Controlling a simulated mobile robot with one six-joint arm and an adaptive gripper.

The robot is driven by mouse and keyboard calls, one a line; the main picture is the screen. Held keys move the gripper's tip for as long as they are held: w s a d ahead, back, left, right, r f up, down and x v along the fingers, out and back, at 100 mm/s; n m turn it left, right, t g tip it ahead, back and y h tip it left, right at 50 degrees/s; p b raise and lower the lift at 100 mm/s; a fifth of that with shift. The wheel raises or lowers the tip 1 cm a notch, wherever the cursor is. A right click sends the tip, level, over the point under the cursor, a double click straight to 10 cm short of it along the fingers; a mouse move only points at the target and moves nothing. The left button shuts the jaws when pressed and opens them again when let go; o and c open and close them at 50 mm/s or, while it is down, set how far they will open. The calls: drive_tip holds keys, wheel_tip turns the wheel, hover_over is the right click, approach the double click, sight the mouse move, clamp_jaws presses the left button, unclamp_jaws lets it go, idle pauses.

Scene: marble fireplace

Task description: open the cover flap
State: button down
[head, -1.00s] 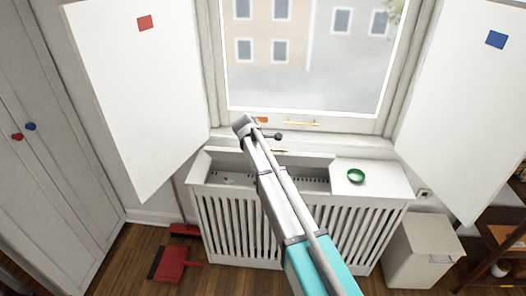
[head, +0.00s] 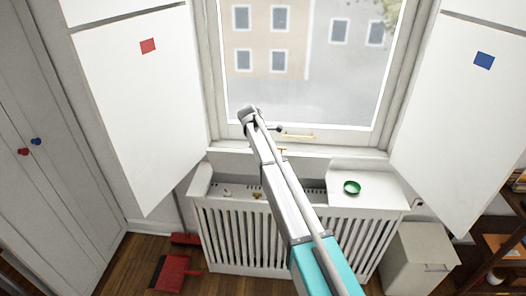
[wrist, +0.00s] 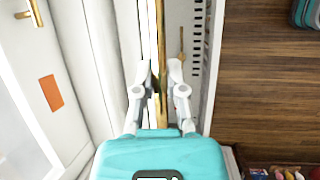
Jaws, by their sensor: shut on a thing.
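The cover flap (head: 235,161) of the white radiator cover stands raised at the back of the opening, below the window. Its inside is open to view, with a perforated strip along it. In the wrist view the flap shows nearly edge-on as a thin panel with a brass-coloured edge (wrist: 160,28). My gripper (wrist: 159,82) is shut on that edge, one finger on each side. In the head view my own arm hides the fingers and part of the flap.
White panels (head: 140,110) hang on both sides of the window. A red dustpan (head: 171,272) lies on the floor at left, and a pale bin (head: 420,258) stands at right.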

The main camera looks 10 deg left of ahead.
drive_tip(key=shift+w+a+r, duration=0.3)
drive_tip(key=shift+w+a, duration=0.25)
drive_tip(key=shift+w, duration=0.3)
drive_tip(key=w+p, duration=0.1)
drive_tip(key=w, duration=0.5)
drive_tip(key=shift+w+a+r, duration=0.25)
drive_tip(key=shift+w+r, duration=0.05)
drive_tip(key=shift+r, duration=0.15)
drive_tip(key=c, duration=0.7)
unclamp_jaws()
drive_tip(key=shift+d, duration=0.15)
drive_tip(key=shift+r+p, duration=0.1)
drive_tip(key=shift+p, duration=0.2)
